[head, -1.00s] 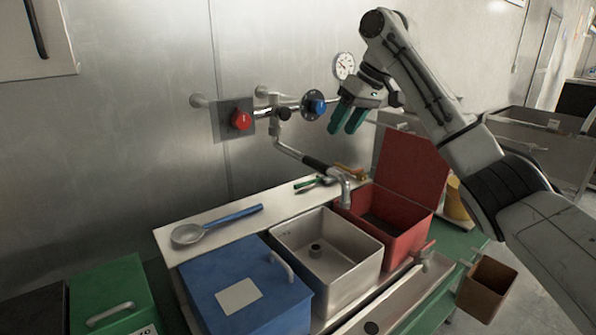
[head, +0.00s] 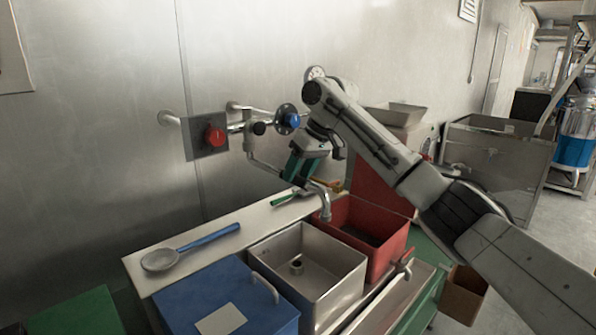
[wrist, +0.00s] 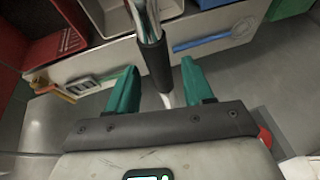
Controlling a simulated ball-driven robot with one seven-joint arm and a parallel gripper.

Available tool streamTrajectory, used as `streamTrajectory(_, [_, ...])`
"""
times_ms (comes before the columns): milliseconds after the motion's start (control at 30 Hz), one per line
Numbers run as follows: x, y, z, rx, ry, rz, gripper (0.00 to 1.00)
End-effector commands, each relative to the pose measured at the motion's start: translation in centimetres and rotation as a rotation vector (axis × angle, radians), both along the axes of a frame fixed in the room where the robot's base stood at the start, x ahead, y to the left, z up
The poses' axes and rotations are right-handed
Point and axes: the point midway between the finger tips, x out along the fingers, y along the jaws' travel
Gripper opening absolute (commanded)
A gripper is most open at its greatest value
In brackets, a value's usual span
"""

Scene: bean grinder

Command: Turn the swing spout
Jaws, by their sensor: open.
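The swing spout (head: 263,163) is a grey pipe that comes off the wall tap and ends in a downturned nozzle (head: 325,210), which hangs near the edge between the steel basin (head: 345,277) and the red bin (head: 388,258). In the wrist view its black sleeve (wrist: 154,66) lies between the green fingers of my gripper (wrist: 159,68). The fingers are open, one on each side of the sleeve, with a gap visible at least on the right. In the head view my gripper (head: 296,172) is at the spout's middle and hides the sleeve.
A red knob (head: 214,137) and a blue knob (head: 291,119) sit on the wall pipework above. A blue-handled ladle (head: 195,245) lies on the white ledge. A blue lidded box (head: 205,288) stands left of the basin. Small coloured tools (wrist: 95,82) lie near the spout.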

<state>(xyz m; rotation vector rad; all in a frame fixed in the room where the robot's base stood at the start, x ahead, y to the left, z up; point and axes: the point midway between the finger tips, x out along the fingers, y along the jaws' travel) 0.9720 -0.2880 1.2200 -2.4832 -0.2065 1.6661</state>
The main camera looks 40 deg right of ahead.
Motion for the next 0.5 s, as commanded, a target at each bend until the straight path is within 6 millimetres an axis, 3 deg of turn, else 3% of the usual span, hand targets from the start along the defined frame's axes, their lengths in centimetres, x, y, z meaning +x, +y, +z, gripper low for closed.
streamTrajectory(367, [0.26, 0.15, -0.68, 0.0, 0.0, 0.0, 0.52])
streamTrajectory(500, [0.26, 0.15, -0.65, 0.0, 0.0, 0.0, 0.4])
